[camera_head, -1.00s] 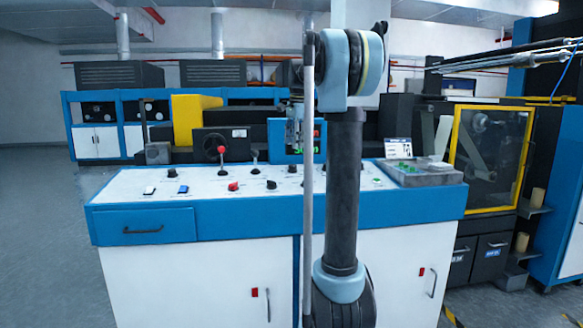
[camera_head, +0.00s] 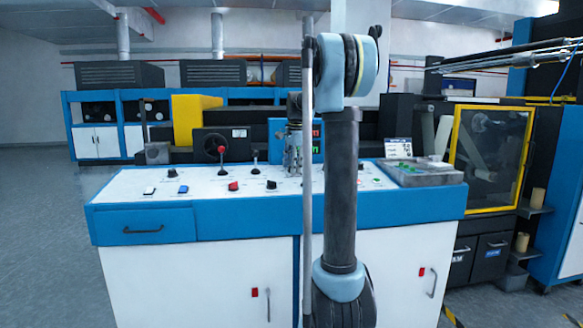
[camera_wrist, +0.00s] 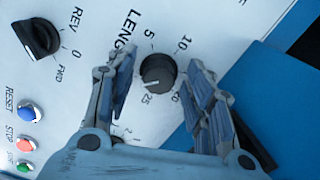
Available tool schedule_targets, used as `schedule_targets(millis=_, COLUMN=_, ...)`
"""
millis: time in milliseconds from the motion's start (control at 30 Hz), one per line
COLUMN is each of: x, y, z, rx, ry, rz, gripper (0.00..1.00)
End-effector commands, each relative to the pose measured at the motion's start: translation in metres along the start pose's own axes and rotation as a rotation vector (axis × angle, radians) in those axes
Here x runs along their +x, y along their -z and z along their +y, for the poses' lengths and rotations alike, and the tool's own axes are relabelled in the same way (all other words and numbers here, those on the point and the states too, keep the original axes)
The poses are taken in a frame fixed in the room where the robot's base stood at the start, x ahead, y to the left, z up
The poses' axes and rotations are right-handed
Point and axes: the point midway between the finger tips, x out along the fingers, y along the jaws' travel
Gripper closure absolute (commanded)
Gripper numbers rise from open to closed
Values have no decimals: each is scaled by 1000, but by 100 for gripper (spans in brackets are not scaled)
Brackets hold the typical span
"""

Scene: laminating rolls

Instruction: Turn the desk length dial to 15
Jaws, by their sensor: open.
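The desk length dial (camera_wrist: 158,72) is a round black knob on the white panel in the wrist view. The numbers 5, 10 and 25 show around it, and part of a number like 20 shows by the right finger. No 15 can be read. A pale mark on the knob's lower left side lies near 25. My gripper (camera_wrist: 162,66) is open, with one finger on each side of the dial; I cannot tell whether they touch it. In the head view my gripper (camera_head: 293,153) is low over the desk (camera_head: 145,218), and the dial cannot be made out.
A black REV/FWD knob (camera_wrist: 37,40) and blue (camera_wrist: 26,112), red (camera_wrist: 24,143) and green buttons (camera_wrist: 23,168) lie left of the dial. A red-topped lever (camera_head: 221,150) and a red knob (camera_head: 233,186) stand on the desk's left half. A grey box (camera_head: 425,172) sits at its right end.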

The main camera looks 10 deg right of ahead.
Motion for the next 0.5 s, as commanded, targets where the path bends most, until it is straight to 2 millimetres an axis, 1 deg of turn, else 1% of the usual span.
schedule_targets(millis=67, x=0, y=0, z=0, rx=0, ry=0, rz=0, gripper=52)
schedule_targets(millis=100, x=0, y=0, z=0, rx=0, ry=0, rz=0, gripper=61)
schedule_targets(millis=167, x=0, y=0, z=0, rx=0, ry=0, rz=0, gripper=75)
schedule_targets(millis=200, x=0, y=0, z=0, rx=0, ry=0, rz=0, gripper=84)
schedule_targets(millis=267, x=0, y=0, z=0, rx=0, ry=0, rz=0, gripper=97)
schedule_targets(millis=500, x=0, y=0, z=0, rx=-5, ry=1, rz=0, gripper=96)
